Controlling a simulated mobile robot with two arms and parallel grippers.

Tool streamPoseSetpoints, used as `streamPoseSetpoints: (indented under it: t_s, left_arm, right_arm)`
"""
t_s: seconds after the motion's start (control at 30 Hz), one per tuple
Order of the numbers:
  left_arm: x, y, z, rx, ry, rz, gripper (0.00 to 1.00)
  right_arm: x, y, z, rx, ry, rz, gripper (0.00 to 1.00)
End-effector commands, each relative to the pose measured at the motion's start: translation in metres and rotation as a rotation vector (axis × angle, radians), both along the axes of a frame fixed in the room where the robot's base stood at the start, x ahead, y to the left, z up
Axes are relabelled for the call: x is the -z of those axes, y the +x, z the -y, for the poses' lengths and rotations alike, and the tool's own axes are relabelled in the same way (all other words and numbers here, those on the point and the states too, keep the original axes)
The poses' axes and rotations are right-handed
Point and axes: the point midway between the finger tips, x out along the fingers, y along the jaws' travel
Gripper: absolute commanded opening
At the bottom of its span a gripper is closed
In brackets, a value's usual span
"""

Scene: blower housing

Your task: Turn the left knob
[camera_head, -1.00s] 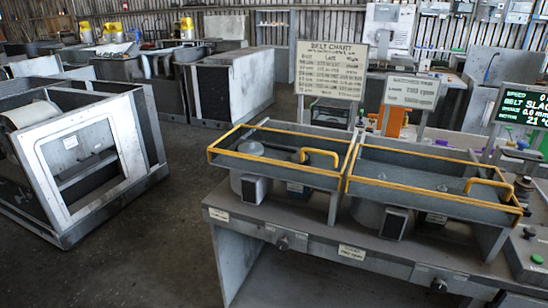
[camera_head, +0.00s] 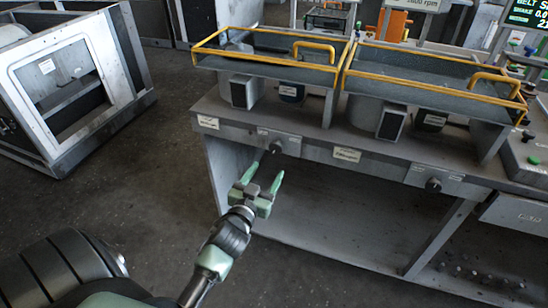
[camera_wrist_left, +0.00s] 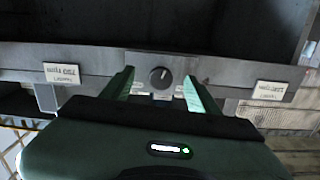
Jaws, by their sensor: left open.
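The left knob (camera_head: 275,147) is a small dark round knob on a grey plate on the front edge of the workbench. In the left wrist view the knob (camera_wrist_left: 159,77) shows as a black dial with a pale pointer mark, between and beyond my fingertips. My left gripper (camera_head: 263,166) is open and empty, just in front of and below the knob; in the left wrist view its green fingers (camera_wrist_left: 158,82) are spread on either side of the dial. I cannot tell any contact. My right gripper is not in view.
A second knob (camera_head: 433,185) sits further right on the bench front (camera_head: 345,165). Yellow-railed trays (camera_head: 270,68) stand on the bench top. Open shelf space lies under the bench. A grey frame housing (camera_head: 60,85) stands on the floor at left.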

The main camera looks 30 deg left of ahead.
Motion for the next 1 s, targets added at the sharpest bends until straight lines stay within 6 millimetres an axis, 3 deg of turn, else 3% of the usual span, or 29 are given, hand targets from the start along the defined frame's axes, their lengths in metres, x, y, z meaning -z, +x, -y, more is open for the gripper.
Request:
streamPoseSetpoints:
  t_s: [0.13,0.6,0.97,1.0]
  left_arm:
    - [-0.022,0.005,-0.005,-0.007,0.009,0.047,0.6]
    - [-0.021,0.069,-0.02,-0.006,0.009,0.044,0.6]
    - [-0.02,0.076,-0.021,-0.006,0.009,0.043,0.6]
    - [-0.02,0.076,-0.021,-0.006,0.009,0.043,0.55]
  right_arm:
    - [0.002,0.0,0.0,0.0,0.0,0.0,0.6]
    - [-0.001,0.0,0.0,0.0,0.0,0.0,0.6]
    - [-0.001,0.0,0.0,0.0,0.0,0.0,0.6]
    - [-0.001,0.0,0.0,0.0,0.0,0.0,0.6]
